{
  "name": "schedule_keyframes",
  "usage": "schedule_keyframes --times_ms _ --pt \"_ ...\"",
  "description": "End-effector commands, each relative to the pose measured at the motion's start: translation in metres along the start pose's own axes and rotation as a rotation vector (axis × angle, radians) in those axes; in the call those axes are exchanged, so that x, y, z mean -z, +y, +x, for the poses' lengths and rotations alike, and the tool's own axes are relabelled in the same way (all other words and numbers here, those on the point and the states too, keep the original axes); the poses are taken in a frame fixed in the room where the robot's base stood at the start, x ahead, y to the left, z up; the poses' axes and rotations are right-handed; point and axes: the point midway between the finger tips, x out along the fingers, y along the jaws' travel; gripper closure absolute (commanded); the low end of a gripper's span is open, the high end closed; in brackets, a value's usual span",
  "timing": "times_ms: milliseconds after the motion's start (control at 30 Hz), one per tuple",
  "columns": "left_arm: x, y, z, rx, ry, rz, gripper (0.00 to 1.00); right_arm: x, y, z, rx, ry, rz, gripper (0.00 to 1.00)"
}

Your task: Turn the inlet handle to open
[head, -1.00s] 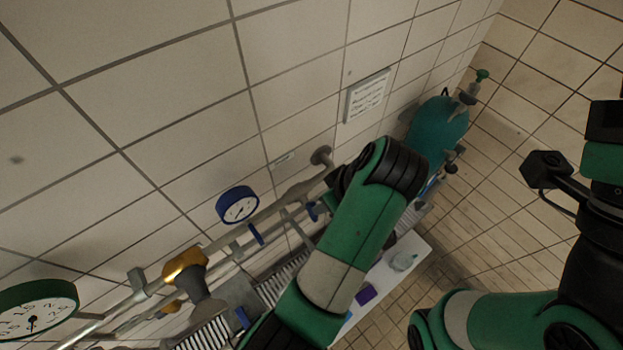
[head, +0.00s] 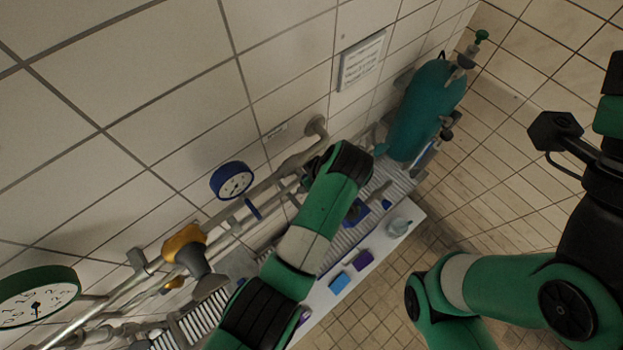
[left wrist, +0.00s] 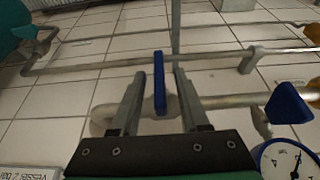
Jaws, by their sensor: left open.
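In the left wrist view a blue lever handle (left wrist: 159,82) stands upright on the grey pipe, between the two fingers of my left gripper (left wrist: 155,98). The fingers are open, one on each side, with gaps to the lever. In the head view my left arm hides this lever and most of the gripper. A second blue lever (left wrist: 288,106) sits further right on the pipe, and shows in the head view (head: 253,208) below the blue gauge. I see no label naming either lever as inlet.
A blue-rimmed gauge (head: 232,181), a yellow valve body (head: 184,244) and a green-rimmed gauge (head: 38,297) line the wall pipe. A teal cylinder (head: 420,112) stands beyond. A white shelf (head: 318,298) holds blue and purple boxes. Floor on the right is open.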

Motion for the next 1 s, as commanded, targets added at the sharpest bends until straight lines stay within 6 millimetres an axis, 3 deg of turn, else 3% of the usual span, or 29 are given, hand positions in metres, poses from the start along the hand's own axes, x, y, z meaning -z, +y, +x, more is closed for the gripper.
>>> schedule_keyframes --times_ms 67,300,667,1000 --pt "0.0000 0.0001 -0.0002 0.000 0.000 0.000 0.57 0.0000 0.0000 0.0000 0.000 0.000 0.000 0.50" --pt "0.0000 0.0002 -0.0005 0.000 0.000 0.000 1.00 0.0000 0.0000 0.0000 0.000 0.000 0.000 0.50" --pt "0.0000 0.0002 -0.0002 -0.010 0.000 -0.004 1.00 0.0000 0.0000 0.0000 0.000 0.000 0.000 0.50" --pt "-0.0004 -0.0016 0.0008 -0.179 0.003 -0.076 1.00 0.0000 0.0000 0.0000 0.000 0.000 0.000 0.50"
